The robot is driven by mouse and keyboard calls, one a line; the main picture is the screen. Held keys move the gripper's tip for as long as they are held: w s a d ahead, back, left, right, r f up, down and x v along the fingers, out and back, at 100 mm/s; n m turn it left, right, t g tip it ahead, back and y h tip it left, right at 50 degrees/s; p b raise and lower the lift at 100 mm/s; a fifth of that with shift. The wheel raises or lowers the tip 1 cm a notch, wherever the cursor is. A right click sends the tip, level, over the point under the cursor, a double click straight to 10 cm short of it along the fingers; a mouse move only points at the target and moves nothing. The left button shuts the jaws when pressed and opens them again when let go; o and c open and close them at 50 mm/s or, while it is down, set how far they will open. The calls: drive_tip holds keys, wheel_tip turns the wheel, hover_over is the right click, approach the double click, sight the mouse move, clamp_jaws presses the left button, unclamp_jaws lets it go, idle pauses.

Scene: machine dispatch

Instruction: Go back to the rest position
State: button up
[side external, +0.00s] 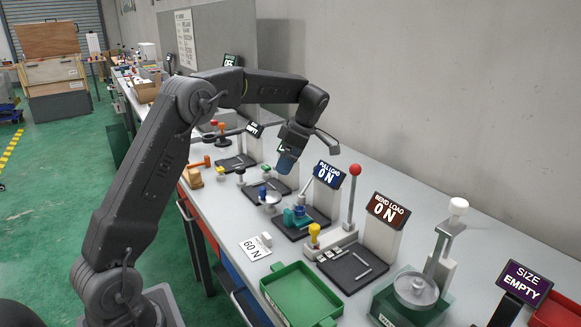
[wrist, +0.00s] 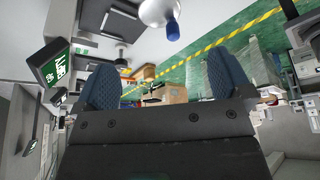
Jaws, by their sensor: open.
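My gripper (side external: 287,162) hangs above the middle of the long grey bench in the side external view, over a row of small machines. In the wrist view my gripper (wrist: 163,85) shows two blue padded fingers wide apart, with nothing between them. The arm is raised and bent over the bench, with the gripper pointing down and slightly left.
Below and right stand the "PULL LOAD 0 N" display (side external: 328,175), "BEND LOAD 0 N" display (side external: 387,211) and a red-knobbed lever (side external: 354,171). A green tray (side external: 300,296), a "60 N" card (side external: 254,248) and a white-knobbed press (side external: 457,207) are nearer. A wall runs behind.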

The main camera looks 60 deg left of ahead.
drive_tip(key=s+d+r+m+t+h, duration=0.1)
drive_tip(key=s+d+r+m+t, duration=0.55)
drive_tip(key=s+d+m, duration=0.65)
drive_tip(key=s+d+f+m+t+h, duration=0.2)
drive_tip(key=s+d+m, duration=0.7)
drive_tip(key=s+m, duration=0.4)
drive_tip(key=shift+m, duration=0.6)
